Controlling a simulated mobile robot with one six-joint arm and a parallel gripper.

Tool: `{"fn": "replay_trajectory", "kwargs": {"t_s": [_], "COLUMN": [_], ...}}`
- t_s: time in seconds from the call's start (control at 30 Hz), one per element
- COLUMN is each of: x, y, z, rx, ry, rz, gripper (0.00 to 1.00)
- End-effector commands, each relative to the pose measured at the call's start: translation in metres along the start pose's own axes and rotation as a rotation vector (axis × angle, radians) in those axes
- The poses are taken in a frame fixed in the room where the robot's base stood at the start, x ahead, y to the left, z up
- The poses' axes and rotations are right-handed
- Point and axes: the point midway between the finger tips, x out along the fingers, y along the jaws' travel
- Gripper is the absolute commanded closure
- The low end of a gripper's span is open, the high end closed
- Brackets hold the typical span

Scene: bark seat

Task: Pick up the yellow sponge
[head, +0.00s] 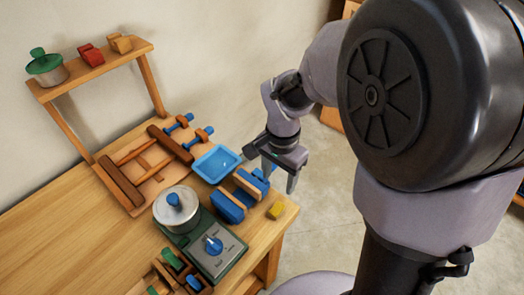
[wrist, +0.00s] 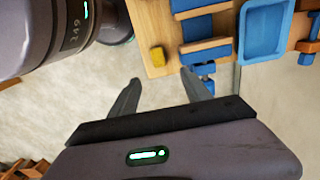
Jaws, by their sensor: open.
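The yellow sponge (head: 275,211) is a small block lying near the right edge of the wooden table in the head view. It also shows in the wrist view (wrist: 157,57), close to the table's edge and beyond my fingertips. My gripper (head: 279,182) is open and empty, with its fingers pointing down, above and behind the sponge near the table's far right edge. In the wrist view my two fingers (wrist: 161,82) are spread wide, with the sponge seen between and past them. Nothing hides the sponge.
Blue blocks on a wooden holder (head: 230,205) stand just left of the sponge, with a blue tray (head: 216,163) behind. A raised shelf (head: 95,70) stands at the back. Floor lies open right of the table.

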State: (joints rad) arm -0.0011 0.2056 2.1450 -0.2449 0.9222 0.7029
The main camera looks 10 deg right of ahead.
Motion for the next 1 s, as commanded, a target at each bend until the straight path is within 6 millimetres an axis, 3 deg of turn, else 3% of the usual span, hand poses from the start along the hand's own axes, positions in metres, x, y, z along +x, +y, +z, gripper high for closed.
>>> {"fn": "replay_trajectory", "kwargs": {"t_s": [0.03, 0.1, 0.3, 0.47, 0.7, 0.9, 1.0], "x": [0.025, 0.047, 0.089, 0.101, 0.146, 0.145, 0.145], "y": [0.001, 0.001, 0.001, 0.001, 0.002, 0.001, 0.001], "z": [0.001, 0.001, 0.001, 0.001, 0.001, 0.001, 0.001], "rx": [-0.001, -0.001, -0.002, -0.001, -0.002, -0.002, -0.002], "ry": [-0.004, -0.003, -0.002, -0.001, -0.002, -0.001, -0.001], "rz": [0.004, 0.004, 0.001, 0.0, 0.001, -0.001, -0.001], "gripper": [0.44, 0.44, 0.44, 0.44, 0.44, 0.44, 0.61]}}
